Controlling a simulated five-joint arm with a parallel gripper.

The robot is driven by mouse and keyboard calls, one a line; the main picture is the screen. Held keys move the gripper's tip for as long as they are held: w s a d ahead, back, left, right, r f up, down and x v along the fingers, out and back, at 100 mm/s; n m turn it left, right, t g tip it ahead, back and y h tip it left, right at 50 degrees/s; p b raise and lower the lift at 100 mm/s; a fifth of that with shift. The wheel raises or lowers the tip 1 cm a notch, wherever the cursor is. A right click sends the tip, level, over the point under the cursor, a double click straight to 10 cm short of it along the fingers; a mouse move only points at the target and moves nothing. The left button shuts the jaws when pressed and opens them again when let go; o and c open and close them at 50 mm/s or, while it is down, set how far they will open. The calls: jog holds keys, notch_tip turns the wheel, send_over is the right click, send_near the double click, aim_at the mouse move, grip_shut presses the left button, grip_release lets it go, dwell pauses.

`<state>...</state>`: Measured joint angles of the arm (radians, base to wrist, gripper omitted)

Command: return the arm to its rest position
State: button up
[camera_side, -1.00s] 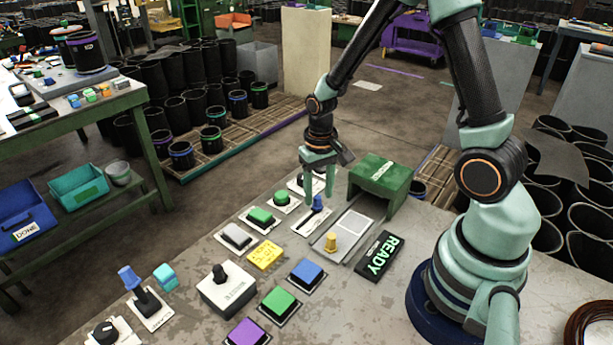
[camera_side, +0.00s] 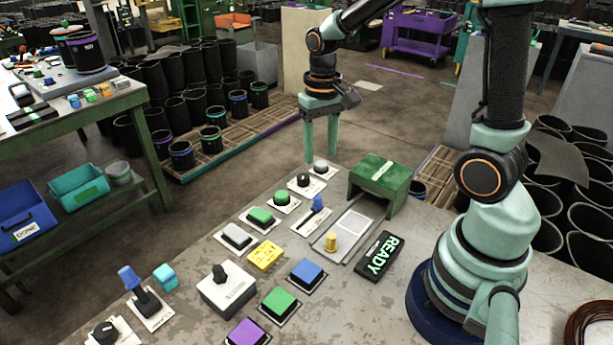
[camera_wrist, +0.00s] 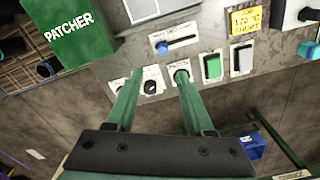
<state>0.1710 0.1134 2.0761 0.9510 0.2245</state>
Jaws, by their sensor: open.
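My gripper (camera_side: 320,150) is open and empty in the side view. Its two green fingers point down, raised above the far edge of the panel table, behind the small knobs. In the wrist view my gripper (camera_wrist: 155,75) shows its two fingers spread apart with nothing between them. Beyond the fingertips lie a blue slider (camera_wrist: 162,47) and a green push button (camera_wrist: 212,66).
The table holds a green block labelled PATCHER (camera_side: 380,180), a black READY sign (camera_side: 380,256), a yellow peg (camera_side: 331,242), a grey joystick box (camera_side: 228,290) and several coloured buttons. Black sleeves stand on a wooden pallet (camera_side: 240,130) behind. Air around my gripper is clear.

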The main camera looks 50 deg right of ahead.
jog(key=shift+r, duration=0.1)
jog(key=s+a+r+n+t, duration=0.4)
jog(key=s+a+r+t, duration=0.1)
jog(key=r, duration=0.5)
jog(key=shift+s+a+n+t, duration=0.3)
jog(key=shift+s+a, duration=0.2)
jog(key=shift+s, duration=0.15)
